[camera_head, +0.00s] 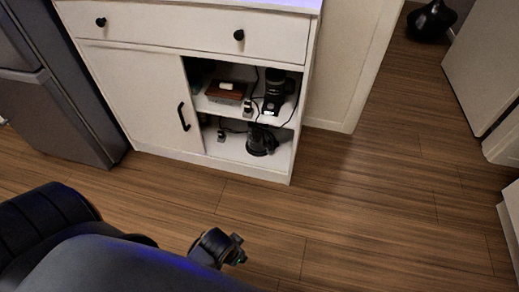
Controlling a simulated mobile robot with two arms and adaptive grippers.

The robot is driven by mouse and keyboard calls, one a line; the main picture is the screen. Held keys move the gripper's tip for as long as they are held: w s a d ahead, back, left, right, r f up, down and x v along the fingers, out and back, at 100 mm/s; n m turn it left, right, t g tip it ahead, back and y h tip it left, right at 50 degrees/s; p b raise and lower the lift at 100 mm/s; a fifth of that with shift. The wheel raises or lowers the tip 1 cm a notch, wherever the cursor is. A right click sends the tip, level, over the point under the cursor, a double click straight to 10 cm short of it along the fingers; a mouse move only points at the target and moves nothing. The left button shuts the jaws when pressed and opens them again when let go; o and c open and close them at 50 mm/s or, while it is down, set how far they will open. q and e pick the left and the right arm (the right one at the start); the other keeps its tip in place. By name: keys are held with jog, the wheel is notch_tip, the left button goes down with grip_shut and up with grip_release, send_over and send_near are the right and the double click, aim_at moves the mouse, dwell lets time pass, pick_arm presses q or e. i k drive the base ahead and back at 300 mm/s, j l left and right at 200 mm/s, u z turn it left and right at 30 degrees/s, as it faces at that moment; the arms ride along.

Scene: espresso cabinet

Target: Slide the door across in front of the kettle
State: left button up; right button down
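The white sliding door (140,98) covers the left part of the cabinet's lower section. Its black vertical handle (184,117) is near the door's right edge. The right part is open. A dark object that looks like the kettle (262,140) stands on the lower shelf in this opening, uncovered by the door. My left gripper (238,249) is low in the view, above the floor in front of the cabinet, apart from door and handle. It is small and dark, and its finger opening is unclear. My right gripper is not in view.
The upper shelf holds a black appliance (275,92) and a brown box (226,92), with loose black cords nearby. A drawer (190,28) with two black knobs is above. A grey fridge (50,110) stands close at left. Wooden floor (370,210) is clear at right.

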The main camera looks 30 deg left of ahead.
aim_at(150, 92)
jog(key=u, duration=1.8)
